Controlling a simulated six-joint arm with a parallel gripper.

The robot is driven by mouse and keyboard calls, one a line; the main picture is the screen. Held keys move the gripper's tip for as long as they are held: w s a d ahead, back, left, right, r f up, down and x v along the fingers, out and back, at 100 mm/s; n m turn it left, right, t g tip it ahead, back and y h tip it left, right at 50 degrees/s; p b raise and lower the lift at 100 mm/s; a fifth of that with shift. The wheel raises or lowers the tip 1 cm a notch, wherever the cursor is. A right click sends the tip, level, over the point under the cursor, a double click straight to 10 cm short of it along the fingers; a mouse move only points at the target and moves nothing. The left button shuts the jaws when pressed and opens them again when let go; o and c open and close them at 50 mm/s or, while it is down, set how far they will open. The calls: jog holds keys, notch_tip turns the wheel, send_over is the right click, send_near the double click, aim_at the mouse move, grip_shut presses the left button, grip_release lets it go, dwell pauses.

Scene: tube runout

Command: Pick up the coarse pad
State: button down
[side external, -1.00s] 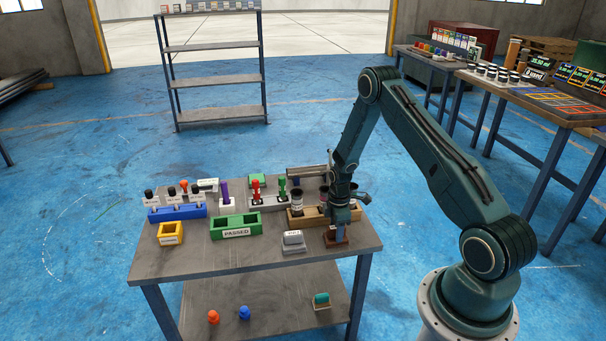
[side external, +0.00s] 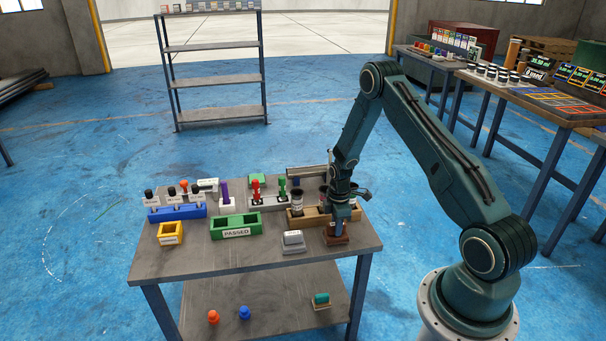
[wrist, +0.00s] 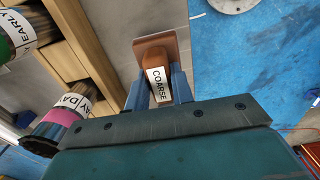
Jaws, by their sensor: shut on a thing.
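The coarse pad (wrist: 155,62) is a brown block with a white label reading COARSE, seen in the wrist view at the upper middle. It has a wider flat brown base and sits at the table's front right corner. In the side view the pad (side external: 338,239) shows low under my gripper. My gripper (wrist: 160,88) has its two blue-grey fingers shut on the pad's upper part, one on each side of the label. In the side view my gripper (side external: 338,228) points down at the table. I cannot tell whether the pad's base touches the table top.
A wooden rack (side external: 297,220) with labelled jars stands close beside my gripper. A grey block (side external: 293,241) is left of the pad. A green PASSED tray (side external: 235,233), a yellow box (side external: 171,235) and a blue rack (side external: 178,213) stand further left. The table's edge is near.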

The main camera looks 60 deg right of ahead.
notch_tip(320, 180, up, 19)
jog(key=shift+f, duration=0.15)
dwell(0.5)
jog(key=c, duration=1.9)
grip_release()
jog(key=shift+c, duration=0.9)
jog(key=w+d+r, duration=0.1)
jog(key=w+d, duration=0.9)
jog(key=w, duration=0.1)
